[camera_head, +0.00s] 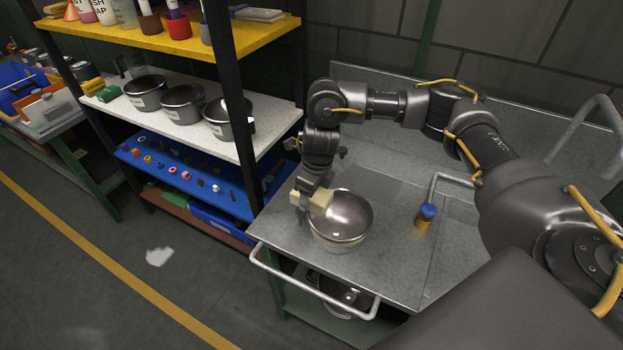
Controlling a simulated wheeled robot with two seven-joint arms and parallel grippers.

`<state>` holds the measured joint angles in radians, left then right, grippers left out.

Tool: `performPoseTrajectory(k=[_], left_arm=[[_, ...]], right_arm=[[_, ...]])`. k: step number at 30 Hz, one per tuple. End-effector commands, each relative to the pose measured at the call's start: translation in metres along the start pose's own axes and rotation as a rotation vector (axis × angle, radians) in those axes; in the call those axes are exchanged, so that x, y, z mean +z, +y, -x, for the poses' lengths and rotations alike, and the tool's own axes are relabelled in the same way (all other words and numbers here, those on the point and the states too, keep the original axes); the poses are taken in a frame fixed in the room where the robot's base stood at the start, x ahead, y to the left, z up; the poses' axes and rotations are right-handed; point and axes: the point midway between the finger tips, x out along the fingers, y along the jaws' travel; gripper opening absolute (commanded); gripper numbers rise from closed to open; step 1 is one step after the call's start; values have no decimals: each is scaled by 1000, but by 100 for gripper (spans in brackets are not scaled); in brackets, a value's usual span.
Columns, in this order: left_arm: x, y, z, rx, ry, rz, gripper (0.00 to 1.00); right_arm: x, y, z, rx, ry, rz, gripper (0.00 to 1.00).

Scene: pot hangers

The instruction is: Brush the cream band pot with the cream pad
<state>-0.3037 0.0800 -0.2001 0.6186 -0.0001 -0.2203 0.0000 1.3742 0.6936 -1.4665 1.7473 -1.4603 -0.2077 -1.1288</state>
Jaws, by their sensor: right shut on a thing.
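The cream band pot (341,222) stands upright on the grey metal counter, with its open mouth up and a pale band low on its side. My right gripper (313,193) reaches down from above at the pot's left rim. It is shut on the cream pad (321,198), a small pale block at the upper left edge of the pot's mouth. Whether the pad touches the rim cannot be told. My left gripper is not in view.
A metal counter (395,262) with a front rail holds a blue-capped bottle (425,217) right of the pot, near a tap. Left stands a shelf with several pots (183,104) on its white level. Another pot (345,297) sits below the counter.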

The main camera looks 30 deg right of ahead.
Motion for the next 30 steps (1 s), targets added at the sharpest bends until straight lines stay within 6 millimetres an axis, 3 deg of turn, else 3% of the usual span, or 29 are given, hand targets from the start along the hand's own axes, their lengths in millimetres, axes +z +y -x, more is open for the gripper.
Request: performPoseTrajectory(k=[17, 30], left_arm=[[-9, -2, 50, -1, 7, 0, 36], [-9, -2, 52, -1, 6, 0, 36]], right_arm=[[6, 0, 53, 0, 5, 2, 24], [7, 0, 56, 0, 5, 2, 24]])
